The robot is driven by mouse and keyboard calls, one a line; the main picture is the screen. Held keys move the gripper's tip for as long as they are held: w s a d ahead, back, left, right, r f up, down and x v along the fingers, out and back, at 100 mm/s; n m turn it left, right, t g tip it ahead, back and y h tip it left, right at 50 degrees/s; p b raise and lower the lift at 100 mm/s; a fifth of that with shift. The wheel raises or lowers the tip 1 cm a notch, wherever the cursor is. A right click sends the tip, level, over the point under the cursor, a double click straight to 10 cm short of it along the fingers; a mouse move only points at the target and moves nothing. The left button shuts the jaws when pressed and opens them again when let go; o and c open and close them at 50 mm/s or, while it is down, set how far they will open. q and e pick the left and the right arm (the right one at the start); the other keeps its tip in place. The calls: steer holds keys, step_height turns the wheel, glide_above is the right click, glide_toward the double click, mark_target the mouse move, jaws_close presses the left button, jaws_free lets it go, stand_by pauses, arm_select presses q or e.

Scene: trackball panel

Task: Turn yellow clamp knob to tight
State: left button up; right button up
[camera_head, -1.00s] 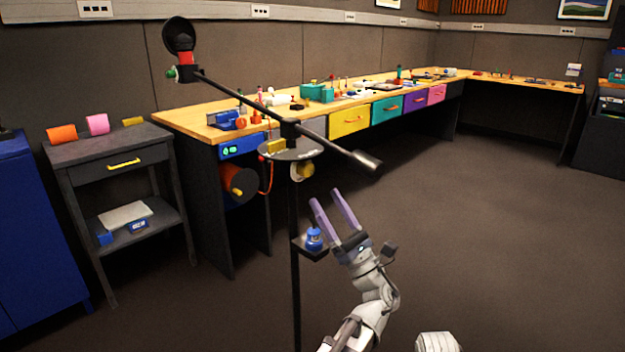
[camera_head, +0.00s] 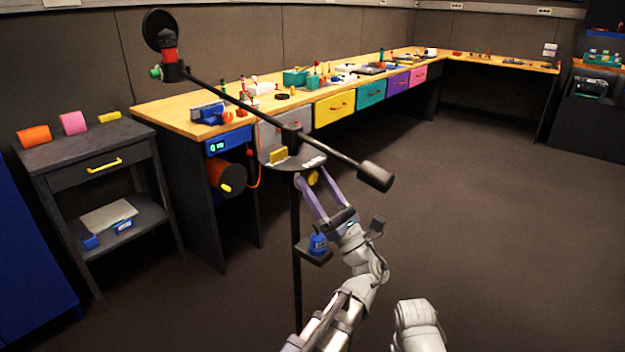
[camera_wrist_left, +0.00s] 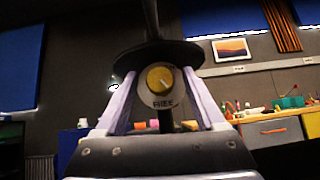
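The yellow clamp knob (camera_head: 313,177) sits under the round grey plate (camera_head: 292,164) on the black stand. In the left wrist view the knob (camera_wrist_left: 160,79) is round, on a pale dial whose letters look like FREE, with a dark mark on its face. My left gripper (camera_head: 315,180) is open, its two purple fingers pointing up at the knob. In the left wrist view the fingers (camera_wrist_left: 160,95) stand on either side of the dial, with gaps between them and the knob. My right gripper is out of view.
A black boom with a dark weight (camera_head: 375,176) crosses above the plate. A small shelf with a blue bottle (camera_head: 317,243) is on the stand beside my left wrist. A workbench (camera_head: 170,115) and a grey side table (camera_head: 60,150) stand behind. The floor at right is clear.

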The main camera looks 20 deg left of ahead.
arm_select(q)
jaws_close()
stand_by(0.3)
steer(key=shift+w+n+g, duration=0.1)
steer(key=shift+n+g, duration=0.4)
steer(key=shift+w+n+g+y, duration=0.15)
steer(key=shift+n+g+y, duration=0.45)
steer(key=shift+n+g, duration=0.55)
steer(key=n+g, duration=0.3)
steer(key=shift+r+n, duration=0.1)
steer(key=shift+n, duration=0.25)
steer(key=n+g+p, duration=0.1)
steer(key=n+g, duration=0.4)
steer(key=shift+w+r+n+p, duration=0.1)
steer(key=shift+n+p, duration=0.2)
steer(key=shift+p, duration=0.05)
steer(key=shift+n+g+h+p, duration=0.3)
steer(key=shift+n+g+p, duration=0.05)
steer(key=shift+n+g, duration=1.1)
steer(key=shift+n, duration=0.05)
